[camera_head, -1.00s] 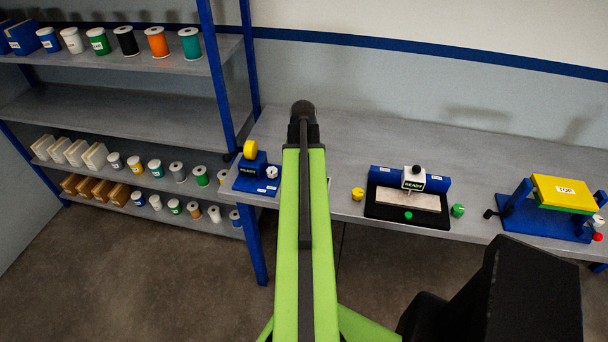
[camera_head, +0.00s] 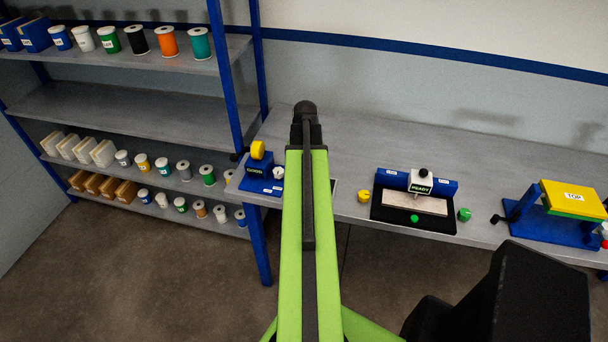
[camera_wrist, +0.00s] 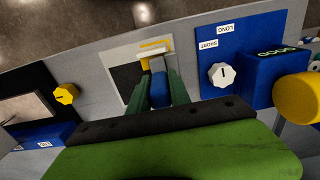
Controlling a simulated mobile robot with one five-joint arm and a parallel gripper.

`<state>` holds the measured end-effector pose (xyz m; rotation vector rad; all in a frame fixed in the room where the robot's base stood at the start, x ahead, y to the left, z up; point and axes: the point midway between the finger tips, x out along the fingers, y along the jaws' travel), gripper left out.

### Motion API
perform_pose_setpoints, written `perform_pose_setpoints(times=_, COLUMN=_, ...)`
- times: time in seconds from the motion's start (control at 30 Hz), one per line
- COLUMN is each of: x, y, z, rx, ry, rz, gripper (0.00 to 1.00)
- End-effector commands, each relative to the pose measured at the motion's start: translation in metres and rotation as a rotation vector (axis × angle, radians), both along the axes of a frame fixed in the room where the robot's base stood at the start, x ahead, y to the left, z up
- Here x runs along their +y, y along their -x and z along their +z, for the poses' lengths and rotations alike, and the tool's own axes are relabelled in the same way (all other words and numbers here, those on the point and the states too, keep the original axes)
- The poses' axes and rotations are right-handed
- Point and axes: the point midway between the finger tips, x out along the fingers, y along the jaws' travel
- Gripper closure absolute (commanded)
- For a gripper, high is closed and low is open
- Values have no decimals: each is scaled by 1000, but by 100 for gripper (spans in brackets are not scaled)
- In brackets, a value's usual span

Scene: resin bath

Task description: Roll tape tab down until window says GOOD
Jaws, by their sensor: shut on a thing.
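In the wrist view my gripper (camera_wrist: 159,84) is shut on a roller with a blue handle (camera_wrist: 160,92) and a pale head (camera_wrist: 154,57). The pale head is at a yellow tape tab (camera_wrist: 155,44) on a white-edged panel with a dark square (camera_wrist: 127,76). Whether head and tab touch is unclear. The window (camera_wrist: 276,51) on the blue unit (camera_wrist: 272,75) reads GOOD, upside down in the wrist view. The unit also shows in the head view (camera_head: 262,185), left of my arm, which hides the panel and roller there.
A white dial (camera_wrist: 221,75) sits by SHORT and LONG labels. A yellow wheel (camera_wrist: 298,97) is on the unit. A yellow knob (camera_wrist: 65,93) is left of the panel. On the bench (camera_head: 345,145) stand a READY station (camera_head: 420,187) and a TOP frame (camera_head: 571,196). Shelves (camera_head: 130,105) stand left.

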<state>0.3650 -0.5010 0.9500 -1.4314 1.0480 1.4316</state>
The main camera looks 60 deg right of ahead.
Motion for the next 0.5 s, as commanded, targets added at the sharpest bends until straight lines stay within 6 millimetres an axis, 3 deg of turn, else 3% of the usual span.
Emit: perform_pose_setpoints(times=0.5, x=-5, y=18, z=0, rx=0, ry=0, rz=-1, gripper=100)
